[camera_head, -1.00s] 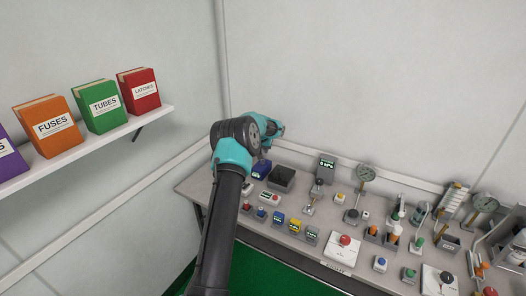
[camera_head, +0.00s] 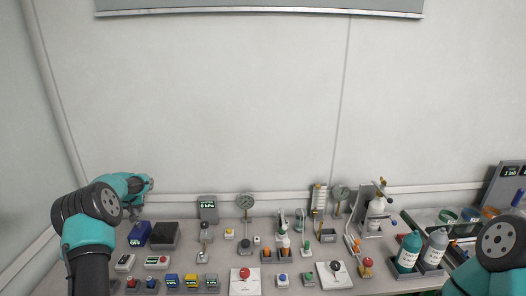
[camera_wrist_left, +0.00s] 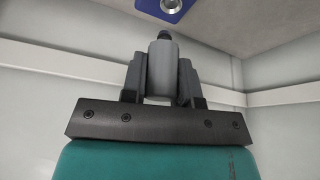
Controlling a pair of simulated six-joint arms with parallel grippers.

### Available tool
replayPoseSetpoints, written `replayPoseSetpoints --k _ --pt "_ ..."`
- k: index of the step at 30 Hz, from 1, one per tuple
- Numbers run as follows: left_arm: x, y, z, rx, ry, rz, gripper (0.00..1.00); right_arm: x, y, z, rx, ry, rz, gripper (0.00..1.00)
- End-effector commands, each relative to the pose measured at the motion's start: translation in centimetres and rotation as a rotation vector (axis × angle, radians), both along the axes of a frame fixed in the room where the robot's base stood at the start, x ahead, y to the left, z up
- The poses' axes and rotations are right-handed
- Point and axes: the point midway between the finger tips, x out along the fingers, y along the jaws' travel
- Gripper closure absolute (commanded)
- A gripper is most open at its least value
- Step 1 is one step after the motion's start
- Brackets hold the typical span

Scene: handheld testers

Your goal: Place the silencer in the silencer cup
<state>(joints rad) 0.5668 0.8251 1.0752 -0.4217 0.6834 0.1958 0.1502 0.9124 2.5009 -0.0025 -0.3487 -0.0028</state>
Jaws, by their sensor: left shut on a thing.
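My left gripper (camera_head: 148,185) is raised over the left end of the bench, above and behind the blue box (camera_head: 139,234). In the left wrist view, its two grey fingers (camera_wrist_left: 162,76) are shut on a grey cylinder (camera_wrist_left: 163,64) with a darker narrow tip, which looks like the silencer. The wrist view also shows a blue face with a round metal ring (camera_wrist_left: 172,7), apart from the cylinder's tip. I cannot tell which holder is the silencer cup. My right arm shows at the right edge, but its gripper is outside the picture.
A dark open bin (camera_head: 164,236) stands right of the blue box. Small testers and buttons fill the front, including a large red button (camera_head: 245,274). Gauges (camera_head: 245,202) and a grey display (camera_head: 207,208) stand behind. Bottles (camera_head: 408,251) stand at right.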

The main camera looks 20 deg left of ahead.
Motion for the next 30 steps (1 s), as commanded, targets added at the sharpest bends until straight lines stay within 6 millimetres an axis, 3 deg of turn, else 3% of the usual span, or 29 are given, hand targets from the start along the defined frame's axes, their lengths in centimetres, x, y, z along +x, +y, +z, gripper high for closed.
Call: replayPoseSetpoints --k 5,8,19,30 --pt "1.7 -3.5 0.5 -0.003 0.003 -0.034 1.00 0.0 0.0 0.0 0.000 0.000 0.000 0.57" --pt "3.2 -6.8 0.9 -0.004 0.006 -0.066 1.00 0.0 0.0 0.0 0.000 0.000 0.000 0.57" --pt "7.4 -23.1 3.2 -0.006 0.012 -0.222 1.00 0.0 0.0 0.0 0.000 0.000 0.000 0.57" --pt "7.2 -40.0 5.6 -0.003 0.008 -0.399 1.00 0.0 0.0 0.0 0.000 0.000 0.000 0.57"
